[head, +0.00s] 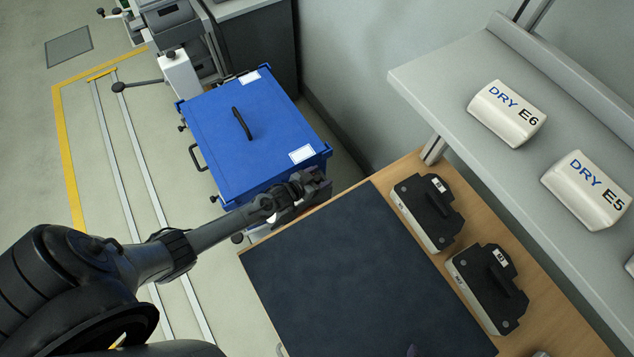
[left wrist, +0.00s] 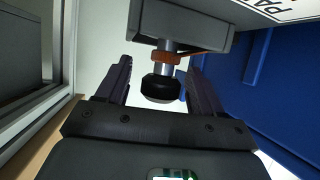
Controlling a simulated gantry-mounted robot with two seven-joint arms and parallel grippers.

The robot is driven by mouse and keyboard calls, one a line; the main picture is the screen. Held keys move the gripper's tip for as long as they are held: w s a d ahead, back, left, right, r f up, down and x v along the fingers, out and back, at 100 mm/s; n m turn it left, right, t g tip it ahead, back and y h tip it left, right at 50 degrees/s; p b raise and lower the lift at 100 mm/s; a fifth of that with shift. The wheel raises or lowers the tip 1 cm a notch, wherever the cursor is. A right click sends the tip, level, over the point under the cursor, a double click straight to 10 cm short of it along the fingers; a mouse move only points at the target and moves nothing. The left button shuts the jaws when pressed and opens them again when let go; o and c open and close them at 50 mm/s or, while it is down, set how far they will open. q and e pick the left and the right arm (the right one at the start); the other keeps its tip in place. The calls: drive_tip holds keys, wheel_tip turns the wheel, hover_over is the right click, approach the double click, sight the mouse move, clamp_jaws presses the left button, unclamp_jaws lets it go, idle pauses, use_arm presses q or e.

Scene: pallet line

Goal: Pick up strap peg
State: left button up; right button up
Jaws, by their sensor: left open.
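What looks like the strap peg (left wrist: 160,84), a black knob on a metal shaft with an orange-red collar, shows in the left wrist view. It sticks out of a grey block (left wrist: 182,25). My left gripper (left wrist: 160,72) is open, with one dark finger on each side of the knob and gaps visible. In the head view my left gripper (head: 312,182) is at the near right corner of the blue crate (head: 215,120), beside the table edge. There the gripper hides the peg.
A wooden table with a dark mat (head: 350,270) lies right of the crate. Two black-and-white modules (head: 428,212) (head: 488,288) stand along its far side. A grey shelf (head: 450,85) above holds white DRY packs (head: 507,113). Floor rails (head: 145,175) run at left.

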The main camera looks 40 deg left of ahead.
use_arm(q)
drive_tip(key=shift+w+f, duration=0.2)
drive_tip(key=shift+w, duration=0.1)
use_arm(e)
drive_tip(key=shift+f, duration=0.15)
use_arm(q)
clamp_jaws()
drive_tip(key=shift+r, duration=0.15)
